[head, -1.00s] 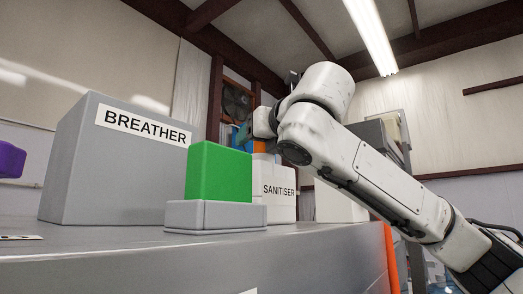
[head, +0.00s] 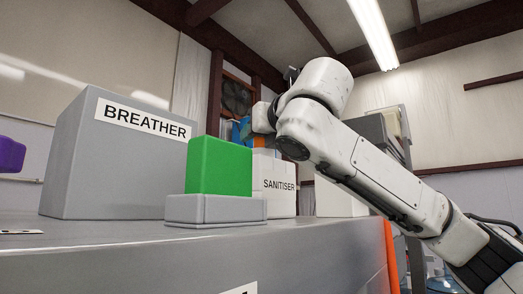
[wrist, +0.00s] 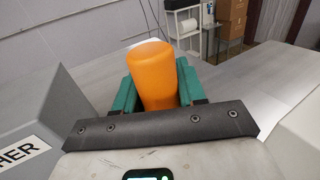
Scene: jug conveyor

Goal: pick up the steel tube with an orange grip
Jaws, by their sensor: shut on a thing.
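The orange grip of the tube (wrist: 154,75) stands between the two green fingers of my gripper (wrist: 153,85) in the wrist view. The fingers are shut on it, one on each side. The steel part of the tube is hidden in the wrist view. In the head view my gripper is mostly hidden behind the green block and my own arm. A small bit of orange (head: 259,141) shows there just above the white box marked SANITISER.
A large grey box marked BREATHER (head: 110,165) stands at left. A green block (head: 219,166) on a grey base stands in front of the SANITISER box (head: 274,186). A purple object (head: 11,154) is at the left edge.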

